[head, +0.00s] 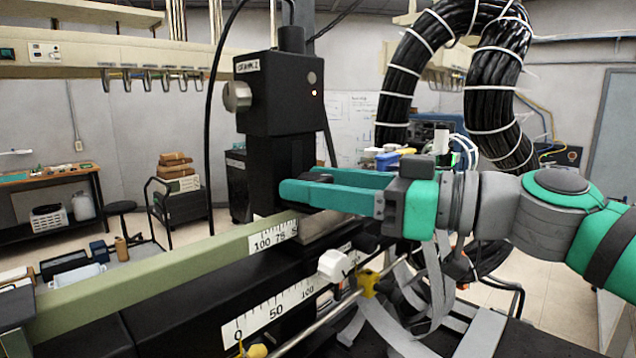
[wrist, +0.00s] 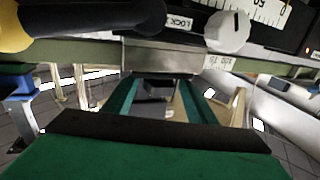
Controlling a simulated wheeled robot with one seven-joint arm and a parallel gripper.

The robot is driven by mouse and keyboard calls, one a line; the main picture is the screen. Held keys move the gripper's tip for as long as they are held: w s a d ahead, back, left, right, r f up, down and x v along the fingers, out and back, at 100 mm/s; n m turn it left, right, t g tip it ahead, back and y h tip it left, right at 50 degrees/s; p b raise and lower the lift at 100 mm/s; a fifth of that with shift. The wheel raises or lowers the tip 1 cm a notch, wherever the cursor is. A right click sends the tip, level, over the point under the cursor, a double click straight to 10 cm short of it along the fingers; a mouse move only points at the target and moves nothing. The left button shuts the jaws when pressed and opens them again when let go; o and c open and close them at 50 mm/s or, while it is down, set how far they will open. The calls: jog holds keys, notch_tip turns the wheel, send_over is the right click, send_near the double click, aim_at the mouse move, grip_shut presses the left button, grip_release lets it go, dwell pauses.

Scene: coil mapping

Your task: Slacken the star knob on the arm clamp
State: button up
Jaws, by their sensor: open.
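My gripper (head: 300,185) reaches in from the right in the head view, its teal fingers spread beside the black upright (head: 265,180) of the clamp assembly. In the wrist view the fingers (wrist: 155,88) run away from the camera with a gap between them. A small dark block (wrist: 153,84) shows in that gap; I cannot tell whether it is the star knob or something farther off. No star shape is clear in either view. A round silver knob (head: 237,96) sits on the left of the black box (head: 282,94) above. Nothing is visibly gripped.
A white knob (head: 335,265) stands below the gripper, by a ruled scale (head: 270,312); in the wrist view it (wrist: 228,31) is beside a LOCK label (wrist: 178,22). A long green beam (head: 150,265) crosses left. Thick black cables (head: 495,100) arch behind my arm.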

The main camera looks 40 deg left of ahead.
jog(key=shift+a, duration=0.15)
jog(key=c, duration=1)
jog(key=shift+c, duration=0.2)
jog(key=shift+g, duration=0.3)
jog(key=n+g+h, duration=0.1)
jog(key=n+g, duration=0.1)
jog(key=shift+w+a+g, duration=0.1)
jog(key=shift+g, duration=0.3)
jog(key=shift+n+g+h, duration=0.4)
jog(key=shift+n+g, duration=0.1)
